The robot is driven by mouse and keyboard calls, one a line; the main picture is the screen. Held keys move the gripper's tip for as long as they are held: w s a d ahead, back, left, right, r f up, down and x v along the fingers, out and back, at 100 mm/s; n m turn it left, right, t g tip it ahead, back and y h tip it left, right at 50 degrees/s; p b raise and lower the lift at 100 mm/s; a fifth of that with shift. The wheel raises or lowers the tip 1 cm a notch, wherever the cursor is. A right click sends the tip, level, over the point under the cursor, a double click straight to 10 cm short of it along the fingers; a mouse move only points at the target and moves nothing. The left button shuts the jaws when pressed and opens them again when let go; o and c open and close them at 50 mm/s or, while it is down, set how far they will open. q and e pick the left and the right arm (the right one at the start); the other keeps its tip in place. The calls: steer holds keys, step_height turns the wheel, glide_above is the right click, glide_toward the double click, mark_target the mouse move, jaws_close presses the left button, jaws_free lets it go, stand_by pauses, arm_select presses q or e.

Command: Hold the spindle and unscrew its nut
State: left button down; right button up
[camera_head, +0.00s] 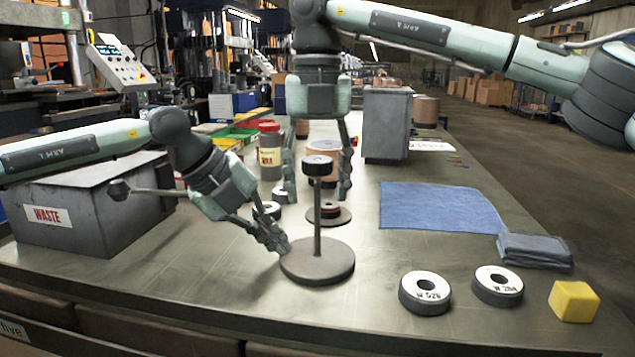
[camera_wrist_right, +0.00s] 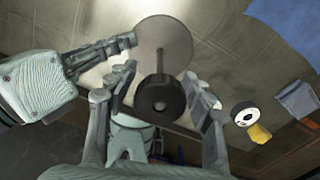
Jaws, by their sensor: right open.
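The spindle (camera_head: 317,262) is a round metal base plate with a thin upright rod, standing near the table's front edge. A dark round nut (camera_head: 318,167) sits at the top of its rod; it also shows in the right wrist view (camera_wrist_right: 160,99). My right gripper (camera_head: 318,186) points down with its fingers spread apart on both sides of the nut, apparently without touching it. My left gripper (camera_head: 272,236) reaches in from the left, its fingertips low beside the rod, over the base plate's left edge. Its fingers overlap in view, so their opening and any contact are unclear.
Flap discs (camera_head: 410,293) (camera_head: 482,290) and a yellow block (camera_head: 574,301) lie at the right front. A blue cloth (camera_head: 440,206) and a folded cloth (camera_head: 535,250) lie behind. A grey waste bin (camera_head: 110,232) stands left. Another disc stack (camera_head: 343,216) stands behind the spindle.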

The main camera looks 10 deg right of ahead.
steer(key=shift+m, duration=12.5)
